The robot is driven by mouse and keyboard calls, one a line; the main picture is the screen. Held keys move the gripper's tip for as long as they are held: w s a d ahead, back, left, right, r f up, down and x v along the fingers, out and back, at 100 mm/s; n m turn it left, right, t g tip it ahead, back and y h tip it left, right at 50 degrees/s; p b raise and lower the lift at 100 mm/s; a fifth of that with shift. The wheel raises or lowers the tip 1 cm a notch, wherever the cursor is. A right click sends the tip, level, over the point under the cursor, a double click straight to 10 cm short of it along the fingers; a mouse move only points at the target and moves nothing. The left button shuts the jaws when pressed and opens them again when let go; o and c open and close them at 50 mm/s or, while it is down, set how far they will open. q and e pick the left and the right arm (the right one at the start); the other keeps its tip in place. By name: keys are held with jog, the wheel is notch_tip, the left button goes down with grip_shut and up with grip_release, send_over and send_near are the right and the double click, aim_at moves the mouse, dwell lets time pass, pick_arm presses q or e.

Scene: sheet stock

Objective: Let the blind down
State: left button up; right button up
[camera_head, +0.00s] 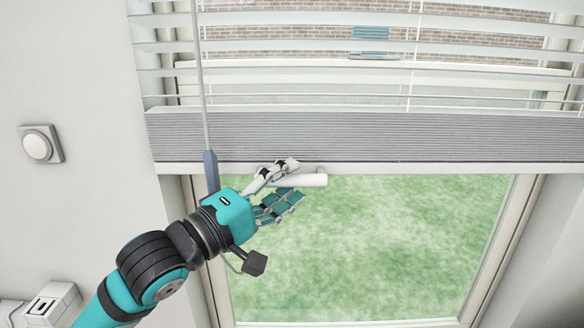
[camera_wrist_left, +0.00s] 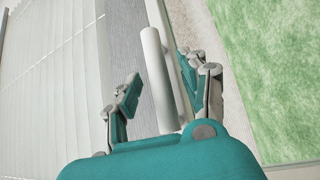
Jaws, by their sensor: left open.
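The blind (camera_head: 370,135) hangs over the upper part of the window, with open slats above and a dense grey stack of slats above its pale bottom rail. A white bar-shaped handle (camera_head: 310,181) sits at the bottom rail, left of centre. My left gripper (camera_head: 289,182) is open, one finger above the handle and the other below it. In the left wrist view the handle (camera_wrist_left: 152,52) runs between the two spread fingers of the gripper (camera_wrist_left: 160,84), with gaps visible on both sides. The gripper hides the handle's left end in the head view.
A cord (camera_head: 203,80) with a grey-blue tassel (camera_head: 211,170) hangs just behind my left wrist. A round wall knob (camera_head: 38,146) is at the left, and a white box (camera_head: 50,304) is at lower left. The window glass (camera_head: 390,250) below the blind is clear.

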pick_arm(q)
jog(key=shift+w+d+r, duration=0.1)
jog(key=shift+w+d, duration=0.4)
jog(key=shift+d, duration=0.05)
jog(key=shift+c, duration=0.3)
grip_shut()
